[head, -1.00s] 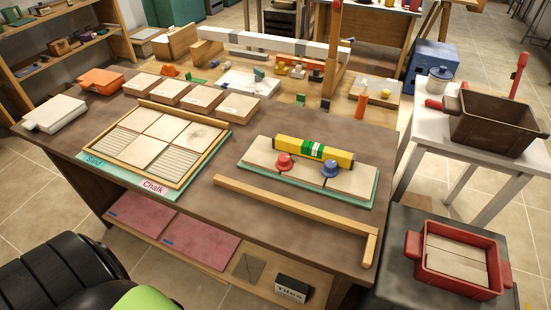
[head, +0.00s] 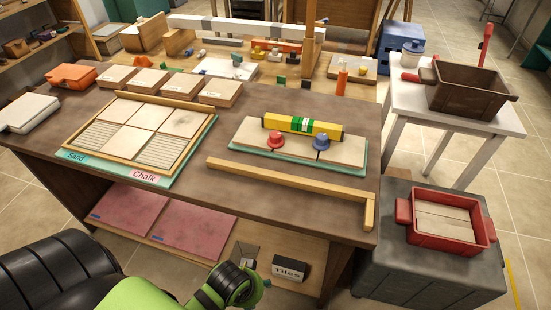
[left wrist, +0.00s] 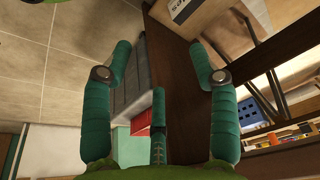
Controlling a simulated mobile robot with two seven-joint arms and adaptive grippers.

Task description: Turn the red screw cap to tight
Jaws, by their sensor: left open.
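The red screw cap (head: 276,140) sits upright on the front of a pale tile pair (head: 300,148) on a green board on the workbench. A blue cap (head: 321,142) stands to its right. A yellow level (head: 302,125) with a green and white middle lies just behind both caps. In the head view, only part of my left arm's end shows low in front of the bench, well apart from the red cap. My right gripper is not in view.
A wooden strip (head: 290,178) lies along the bench front, between my left arm and the red cap. A wood-framed tile tray (head: 90,155) lies left. A lower shelf holds pink sheets (head: 195,232) and a Tiles box (head: 291,267). A red-handled tray (head: 400,212) stands right.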

